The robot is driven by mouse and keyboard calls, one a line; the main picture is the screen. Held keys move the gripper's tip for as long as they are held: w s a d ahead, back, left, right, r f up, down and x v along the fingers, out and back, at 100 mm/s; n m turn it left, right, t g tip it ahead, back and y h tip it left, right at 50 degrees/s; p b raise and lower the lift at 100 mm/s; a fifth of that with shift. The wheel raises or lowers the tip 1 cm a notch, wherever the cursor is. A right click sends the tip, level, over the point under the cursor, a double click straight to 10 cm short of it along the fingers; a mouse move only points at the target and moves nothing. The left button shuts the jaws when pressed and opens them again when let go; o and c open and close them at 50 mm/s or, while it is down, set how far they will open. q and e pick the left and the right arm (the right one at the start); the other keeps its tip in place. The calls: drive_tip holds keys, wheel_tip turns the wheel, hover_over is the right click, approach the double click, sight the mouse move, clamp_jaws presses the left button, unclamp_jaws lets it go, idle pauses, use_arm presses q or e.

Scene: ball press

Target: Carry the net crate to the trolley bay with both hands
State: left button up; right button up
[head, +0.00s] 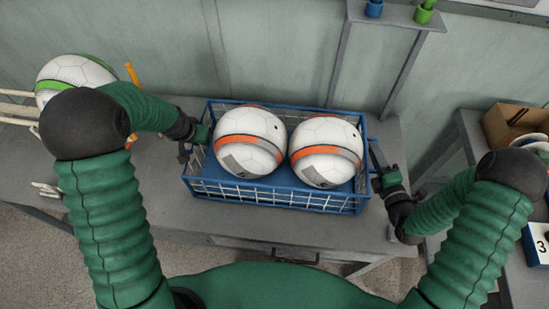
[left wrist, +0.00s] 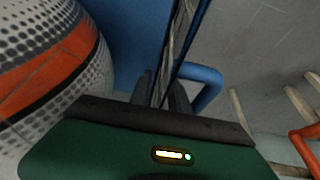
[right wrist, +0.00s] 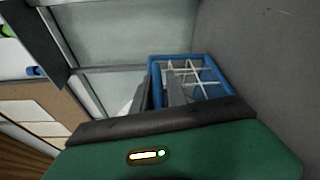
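The net crate (head: 283,202) is a blue-framed wire basket on the grey bench, with two white and orange balls (head: 249,141) (head: 326,153) side by side in it. My left gripper (head: 190,148) is at its left end. In the left wrist view the crate's netted wall (left wrist: 175,60) runs between its narrowly spaced fingers, beside a blue handle loop (left wrist: 208,86). My right gripper (head: 378,177) is at the right end. In the right wrist view its fingers sit close together at the crate's rim, in front of the end panel (right wrist: 205,78). The exact contact there is partly hidden.
A green and white ball (head: 72,72) rests on a pale rack at the left, near an orange post (head: 132,76). A small shelf (head: 398,14) stands behind the crate. A second table at the right holds a cardboard box (head: 508,122) and a numbered block (head: 538,245).

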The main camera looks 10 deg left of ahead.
use_arm(q)
drive_tip(key=shift+w+f, duration=0.15)
drive_tip(key=shift+f, duration=0.2)
use_arm(e)
drive_tip(key=shift+w+a, duration=0.15)
drive_tip(key=shift+w, duration=0.15)
use_arm(q)
clamp_jaws()
use_arm(e)
clamp_jaws()
use_arm(q)
drive_tip(key=shift+a, duration=0.1)
use_arm(e)
drive_tip(key=shift+s+f, duration=0.1)
drive_tip(key=shift+f, duration=0.05)
idle(0.4)
use_arm(q)
drive_tip(key=shift+r, duration=0.1)
